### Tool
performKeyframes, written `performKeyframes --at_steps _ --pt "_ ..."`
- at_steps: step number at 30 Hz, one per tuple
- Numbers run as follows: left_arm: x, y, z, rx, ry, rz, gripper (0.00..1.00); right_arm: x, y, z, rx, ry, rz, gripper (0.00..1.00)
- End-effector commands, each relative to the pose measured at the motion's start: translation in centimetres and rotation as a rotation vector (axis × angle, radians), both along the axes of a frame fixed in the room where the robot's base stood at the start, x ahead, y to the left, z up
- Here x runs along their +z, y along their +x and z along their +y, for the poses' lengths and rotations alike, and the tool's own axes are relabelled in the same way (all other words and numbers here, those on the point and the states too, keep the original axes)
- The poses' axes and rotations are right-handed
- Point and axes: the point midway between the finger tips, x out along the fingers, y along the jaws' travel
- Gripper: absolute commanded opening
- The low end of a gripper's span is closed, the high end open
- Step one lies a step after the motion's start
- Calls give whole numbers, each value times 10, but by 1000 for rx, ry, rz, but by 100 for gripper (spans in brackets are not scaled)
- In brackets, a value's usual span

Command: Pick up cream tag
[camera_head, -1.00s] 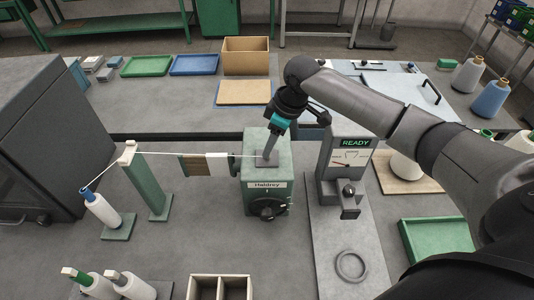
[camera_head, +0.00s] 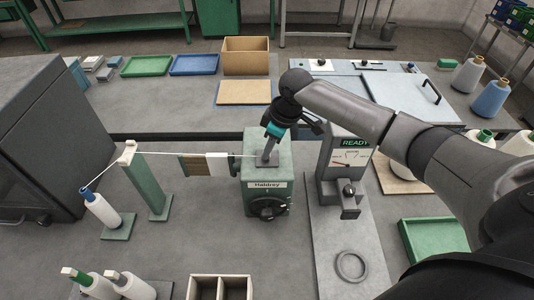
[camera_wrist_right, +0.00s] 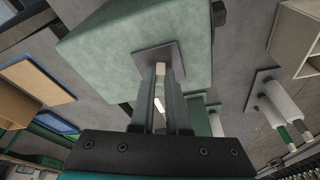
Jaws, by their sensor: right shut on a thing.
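My right gripper (camera_head: 266,160) points down at the dark grey square plate (camera_head: 272,160) on top of the green box marked Haldrey (camera_head: 282,173). In the right wrist view its fingers (camera_wrist_right: 161,80) are closed on a small cream piece, which I take as the cream tag (camera_wrist_right: 160,70). The piece shows between the fingertips, right at the edge of the grey plate (camera_wrist_right: 175,52). I cannot tell whether it still touches the plate. In the head view the fingers hide the tag. My left gripper is not in view.
A white thread (camera_head: 165,154) runs from a bobbin (camera_head: 102,210) over a green post (camera_head: 147,187) towards the box. A gauge stand reading READY (camera_head: 345,160) stands close on the right. A grey ring (camera_head: 351,266) lies front right. The bench front left of it is partly clear.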

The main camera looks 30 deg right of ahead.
Motion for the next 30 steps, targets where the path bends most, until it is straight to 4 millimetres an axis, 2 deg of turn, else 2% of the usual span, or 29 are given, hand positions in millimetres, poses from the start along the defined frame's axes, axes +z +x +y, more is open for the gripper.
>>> performKeyframes --at_steps 10,16,20,30 --pt "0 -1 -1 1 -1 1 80 2 0 0 0 -1 -1 0" --pt "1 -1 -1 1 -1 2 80 20 1 0 2 1 -3 0" --pt "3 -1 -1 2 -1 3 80 46 2 0 0 0 -6 0" --pt "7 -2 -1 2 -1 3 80 144 2 0 1 1 -7 0"
